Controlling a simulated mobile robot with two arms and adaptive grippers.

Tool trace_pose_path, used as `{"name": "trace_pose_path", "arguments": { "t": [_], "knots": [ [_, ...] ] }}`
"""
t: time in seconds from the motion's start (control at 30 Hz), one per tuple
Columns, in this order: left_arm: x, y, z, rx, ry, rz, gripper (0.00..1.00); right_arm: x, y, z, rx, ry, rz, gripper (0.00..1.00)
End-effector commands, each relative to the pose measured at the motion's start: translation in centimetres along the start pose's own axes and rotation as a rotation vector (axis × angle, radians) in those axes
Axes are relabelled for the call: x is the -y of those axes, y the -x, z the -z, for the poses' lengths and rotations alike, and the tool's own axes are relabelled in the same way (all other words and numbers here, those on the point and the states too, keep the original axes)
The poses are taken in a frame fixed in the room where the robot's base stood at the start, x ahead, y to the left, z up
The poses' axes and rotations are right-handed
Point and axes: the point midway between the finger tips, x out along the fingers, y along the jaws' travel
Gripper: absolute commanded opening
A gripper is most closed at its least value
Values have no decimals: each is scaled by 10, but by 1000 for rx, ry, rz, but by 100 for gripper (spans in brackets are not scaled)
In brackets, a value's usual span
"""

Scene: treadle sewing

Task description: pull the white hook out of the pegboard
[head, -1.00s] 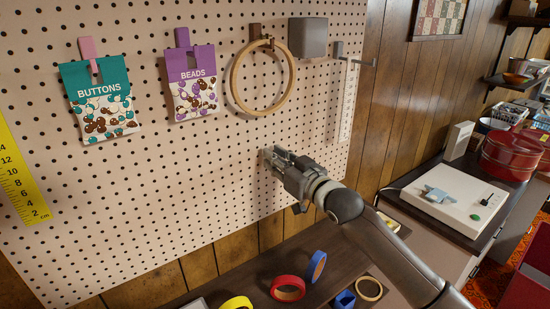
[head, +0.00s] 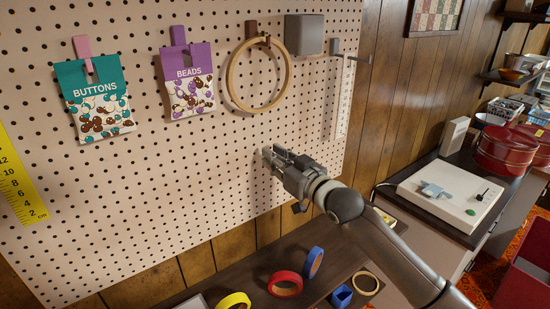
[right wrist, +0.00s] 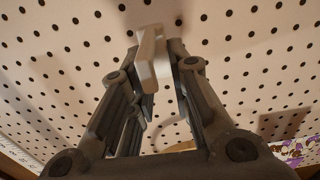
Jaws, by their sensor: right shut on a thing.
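The white hook (right wrist: 151,62) shows in the right wrist view as a pale block between the fingertips of my right gripper (head: 272,154). The gripper is shut on it, close in front of the lower middle of the pegboard (head: 170,170). In the head view the fingers hide the hook. I cannot tell whether its back end is still in a hole. My left gripper is in neither view.
A buttons bag (head: 95,100), a beads bag (head: 187,82), a wooden hoop (head: 232,83) and a grey box (head: 304,34) hang above my gripper. Board around the gripper is bare.

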Motion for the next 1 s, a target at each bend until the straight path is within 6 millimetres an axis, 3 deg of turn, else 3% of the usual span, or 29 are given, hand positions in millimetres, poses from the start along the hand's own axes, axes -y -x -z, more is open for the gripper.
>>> {"name": "trace_pose_path", "arguments": {
  "t": [1.0],
  "knots": [
    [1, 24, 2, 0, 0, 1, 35, 0, 48, 0, 1, 0, -1, 0]
  ]
}}
